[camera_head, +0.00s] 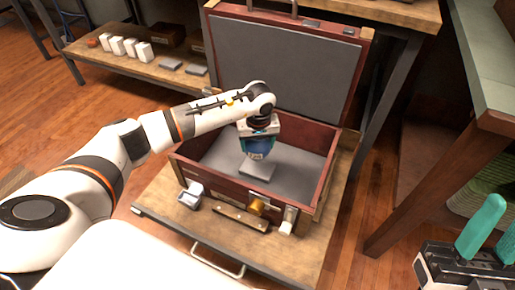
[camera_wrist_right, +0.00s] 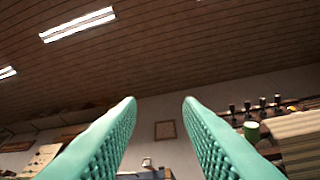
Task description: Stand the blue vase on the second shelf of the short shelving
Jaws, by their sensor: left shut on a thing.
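My left gripper (camera_head: 259,132) points down over the open wooden case and is shut on the blue vase (camera_head: 258,148). The vase hangs upright as far as I can see; its upper part is hidden by the gripper. Below it a small grey block (camera_head: 258,171) lies on the case floor; I cannot tell whether the vase touches it. My right gripper (camera_head: 490,238) is at the lower right of the head view, with teal fingers. In the right wrist view its fingers (camera_wrist_right: 160,125) are wide apart with nothing between them.
The wooden case (camera_head: 182,172), lid raised, stands on a low wooden table (camera_head: 160,205). A low wooden shelf (camera_head: 110,62) at back left holds white items and grey blocks. A green-topped table (camera_head: 490,60) stands right.

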